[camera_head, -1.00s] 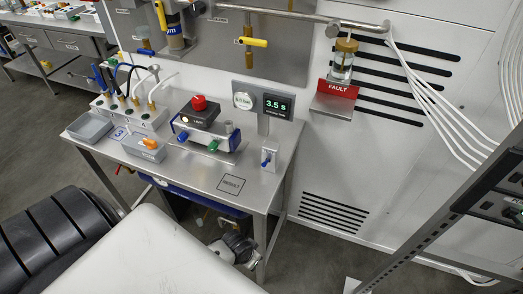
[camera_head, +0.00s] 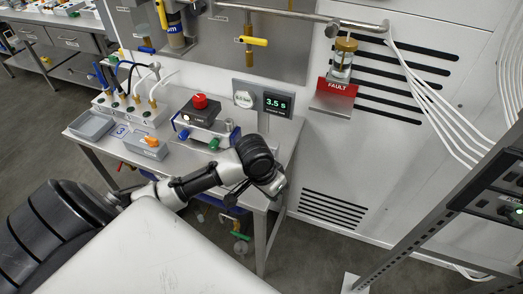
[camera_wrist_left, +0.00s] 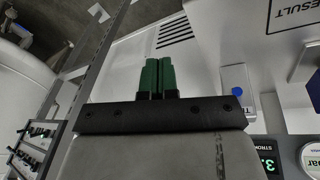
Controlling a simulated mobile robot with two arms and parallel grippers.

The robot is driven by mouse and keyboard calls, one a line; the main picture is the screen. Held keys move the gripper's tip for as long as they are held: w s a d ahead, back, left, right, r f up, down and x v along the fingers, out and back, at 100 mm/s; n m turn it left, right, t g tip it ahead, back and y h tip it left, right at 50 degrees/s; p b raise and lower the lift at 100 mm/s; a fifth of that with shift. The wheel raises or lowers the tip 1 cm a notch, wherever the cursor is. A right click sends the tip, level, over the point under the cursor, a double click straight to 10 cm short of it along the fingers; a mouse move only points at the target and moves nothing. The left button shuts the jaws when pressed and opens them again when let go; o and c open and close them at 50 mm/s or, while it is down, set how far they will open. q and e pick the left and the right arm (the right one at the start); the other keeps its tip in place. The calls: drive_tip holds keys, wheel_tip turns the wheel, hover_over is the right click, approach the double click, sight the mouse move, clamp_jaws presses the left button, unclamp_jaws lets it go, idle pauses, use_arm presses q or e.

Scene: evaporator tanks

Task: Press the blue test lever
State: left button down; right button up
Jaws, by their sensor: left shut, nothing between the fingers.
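The blue test lever (camera_wrist_left: 238,92) shows in the left wrist view as a small blue end on a pale box (camera_wrist_left: 237,78), to the right of my fingers and apart from them. In the head view my left arm hides the lever. My left gripper (camera_wrist_left: 157,62) has two green fingers pressed together with nothing between them. In the head view the left arm reaches across the steel bench, and its wrist is over the bench's right front part; its fingertips cannot be made out there. My right gripper is not in view.
A display (camera_head: 277,104) reading 3.5 s stands behind the arm. A device with a red button (camera_head: 199,101), a grey tray (camera_head: 91,125) and a bin with an orange item (camera_head: 150,141) are on the bench (camera_head: 262,228). A metal rack (camera_head: 440,195) stands at right.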

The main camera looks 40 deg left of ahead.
use_arm(q)
drive_tip(key=w+a+r+n, duration=0.4)
drive_tip(key=w+a+r, duration=0.4)
drive_tip(key=a, duration=0.4)
drive_tip(key=shift+w+a+r+n, duration=0.15)
drive_tip(key=shift+w+r+n, duration=0.15)
drive_tip(key=shift+r, duration=0.35)
drive_tip(key=p+x, duration=0.2)
drive_tip(key=x, duration=0.8)
drive_tip(key=shift+s, duration=0.15)
drive_tip(key=shift+a+f, duration=0.1)
drive_tip(key=shift+f, duration=0.05)
